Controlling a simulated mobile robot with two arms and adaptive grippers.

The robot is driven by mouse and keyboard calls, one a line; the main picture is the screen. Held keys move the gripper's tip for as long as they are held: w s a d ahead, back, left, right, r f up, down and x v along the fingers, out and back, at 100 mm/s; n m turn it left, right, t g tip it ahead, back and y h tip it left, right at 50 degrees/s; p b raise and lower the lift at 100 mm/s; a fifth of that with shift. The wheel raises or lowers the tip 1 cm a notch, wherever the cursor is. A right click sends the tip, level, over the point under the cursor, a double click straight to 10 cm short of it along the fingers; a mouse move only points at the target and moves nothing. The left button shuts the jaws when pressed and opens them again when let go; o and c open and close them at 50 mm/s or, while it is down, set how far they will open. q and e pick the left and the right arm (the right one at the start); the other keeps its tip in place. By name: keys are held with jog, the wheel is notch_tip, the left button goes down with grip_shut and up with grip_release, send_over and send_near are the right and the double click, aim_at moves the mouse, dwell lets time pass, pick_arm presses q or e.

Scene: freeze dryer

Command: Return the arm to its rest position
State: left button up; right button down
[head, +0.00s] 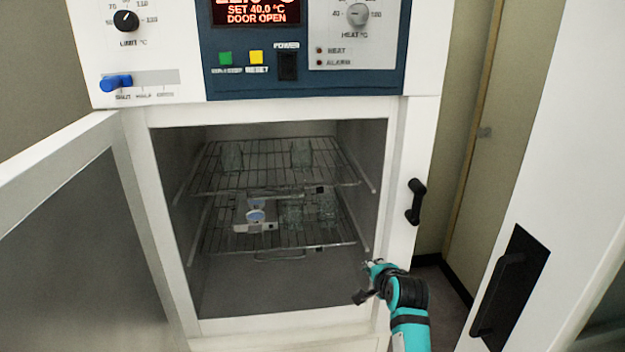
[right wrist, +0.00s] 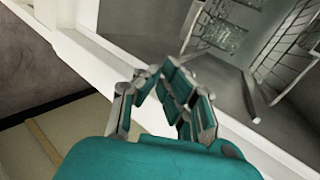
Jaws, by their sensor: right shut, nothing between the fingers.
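My right gripper (head: 368,279) is in front of the lower right edge of the open dryer chamber (head: 250,295). Its fingers are shut and empty in the right wrist view (right wrist: 160,75). They are outside the racks, with the white door frame (right wrist: 110,62) close behind them. My left gripper is not in view.
The chamber holds two wire racks (head: 262,180) with several clear glass items on them. A small white device with a round dial (head: 256,215) sits on the lower rack. The dryer door (head: 60,230) stands open at the left. A white panel with a black handle (head: 498,290) is at the right.

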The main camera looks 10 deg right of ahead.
jog(key=s+d+f+n+g, duration=0.15)
jog(key=s+f+n, duration=0.3)
jog(key=s, duration=0.45)
jog(key=s+d+f+n+g, duration=0.1)
jog(key=s+f+n+g, duration=0.15)
jog(key=s+f, duration=0.4)
jog(key=s+a+n+g, duration=0.2)
jog(key=s+n, duration=0.4)
jog(key=s, duration=0.7)
jog(key=s+a+n+g, duration=0.15)
jog(key=s+n, duration=0.45)
jog(key=s, duration=0.8)
notch_tip(320, 180, down, 25)
jog(key=s+g, duration=0.1)
jog(key=g, duration=0.1)
jog(key=s+d+f+g, duration=0.1)
jog(key=s+d+f, duration=0.2)
jog(key=s+f, duration=1.3)
jog(key=shift+s+f, duration=0.4)
jog(key=shift+s, duration=0.3)
